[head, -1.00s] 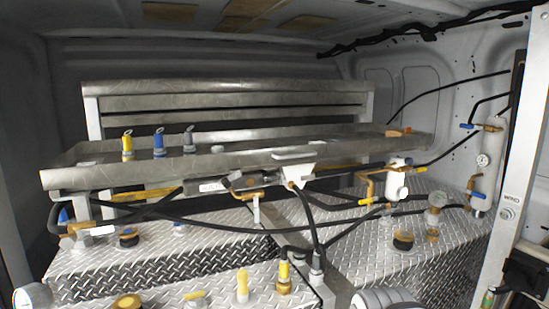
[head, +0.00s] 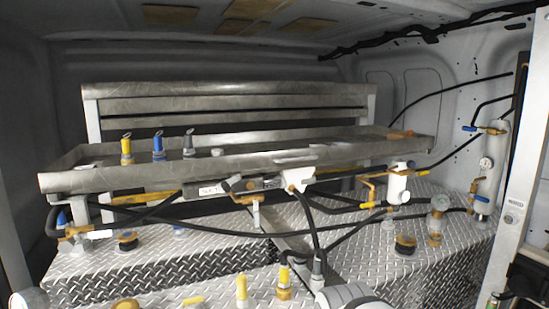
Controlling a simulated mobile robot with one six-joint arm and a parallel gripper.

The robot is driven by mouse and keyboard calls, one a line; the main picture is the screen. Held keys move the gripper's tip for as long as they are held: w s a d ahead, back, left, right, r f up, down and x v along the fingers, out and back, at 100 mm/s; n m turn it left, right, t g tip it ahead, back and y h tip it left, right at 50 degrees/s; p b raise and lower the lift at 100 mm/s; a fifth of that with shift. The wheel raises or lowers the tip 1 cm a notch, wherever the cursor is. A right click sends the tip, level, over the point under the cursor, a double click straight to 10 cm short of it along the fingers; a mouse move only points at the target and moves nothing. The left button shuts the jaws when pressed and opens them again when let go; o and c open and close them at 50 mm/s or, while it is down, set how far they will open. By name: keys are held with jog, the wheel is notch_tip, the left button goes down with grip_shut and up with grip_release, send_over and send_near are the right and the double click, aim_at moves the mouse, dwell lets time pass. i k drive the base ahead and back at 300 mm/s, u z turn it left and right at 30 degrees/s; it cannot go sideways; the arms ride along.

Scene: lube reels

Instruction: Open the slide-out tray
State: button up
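The slide-out tray (head: 120,175) is a long, shallow grey metal tray across the middle of the head view. It lies level below the back rack. Three small fittings stand near its left end: yellow (head: 126,152), blue (head: 158,150) and grey (head: 189,148). A pale plate (head: 295,159) shows at the middle of its front edge, with a white piece (head: 298,179) just below. I cannot tell what that white piece is. A rounded grey-white part at the bottom edge seems to be my arm. I do not make out my gripper's fingers.
Black hoses (head: 309,225) hang in front of and below the tray. A white cylinder with a valve (head: 399,188) stands at right. Diamond-plate boxes (head: 180,262) with yellow-capped fittings (head: 241,288) fill the foreground. A pale post (head: 515,205) stands at the right edge.

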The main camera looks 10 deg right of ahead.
aim_at(225, 153)
jog(key=i, duration=0.9)
jog(key=u, duration=0.05)
